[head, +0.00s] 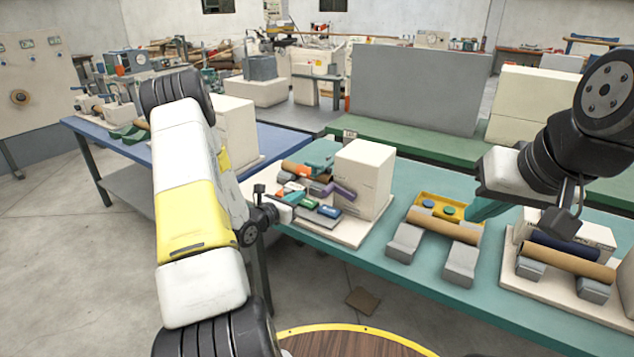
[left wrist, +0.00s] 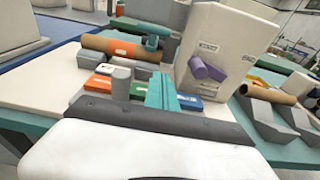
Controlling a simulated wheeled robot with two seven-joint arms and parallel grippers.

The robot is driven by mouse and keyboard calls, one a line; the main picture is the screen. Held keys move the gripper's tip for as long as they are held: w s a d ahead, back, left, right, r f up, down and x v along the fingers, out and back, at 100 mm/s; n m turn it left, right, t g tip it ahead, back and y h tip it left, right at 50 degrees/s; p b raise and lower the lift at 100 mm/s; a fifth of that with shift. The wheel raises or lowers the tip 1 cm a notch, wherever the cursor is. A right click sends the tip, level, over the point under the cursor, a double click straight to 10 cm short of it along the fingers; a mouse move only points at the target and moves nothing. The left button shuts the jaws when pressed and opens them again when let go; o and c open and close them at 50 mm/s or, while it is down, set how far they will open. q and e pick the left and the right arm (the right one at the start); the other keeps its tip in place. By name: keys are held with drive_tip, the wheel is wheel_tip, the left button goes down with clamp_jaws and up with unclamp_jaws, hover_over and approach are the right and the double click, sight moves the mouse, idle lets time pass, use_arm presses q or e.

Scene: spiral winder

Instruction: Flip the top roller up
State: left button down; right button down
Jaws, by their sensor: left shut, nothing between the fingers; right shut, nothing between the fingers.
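The winder on the table at centre has an upright cream housing (head: 364,175) and a white base (head: 350,236). A purple roller (head: 341,191) juts from the housing front; it also shows in the left wrist view (left wrist: 207,68). A brown roller (head: 297,170) lies left of the housing with a teal part (head: 320,158) at its end. I cannot tell which one is the top roller. My left gripper (head: 295,198) is shut and empty at the left of the winder; its teal fingers (left wrist: 160,92) show in the left wrist view. My right gripper (head: 476,214) is shut and empty.
Further right, another brown tube (head: 570,258) rests on grey blocks. Blue and green pieces (head: 328,211) lie on the winder base.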

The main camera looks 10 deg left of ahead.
use_arm(q)
approach(315, 175)
drive_tip(key=w+d+f, duration=0.2)
drive_tip(key=w, duration=0.1)
drive_tip(key=w+d+f, duration=0.1)
drive_tip(key=w+d, duration=0.1)
drive_tip(key=shift+f, duration=0.4)
drive_tip(key=r, duration=0.2)
drive_tip(key=shift+w+r, duration=0.3)
drive_tip(key=shift+w+d+r, duration=0.1)
drive_tip(key=shift+w+r, duration=0.15)
drive_tip(key=shift+r, duration=0.35)
drive_tip(key=shift+r, duration=0.1)
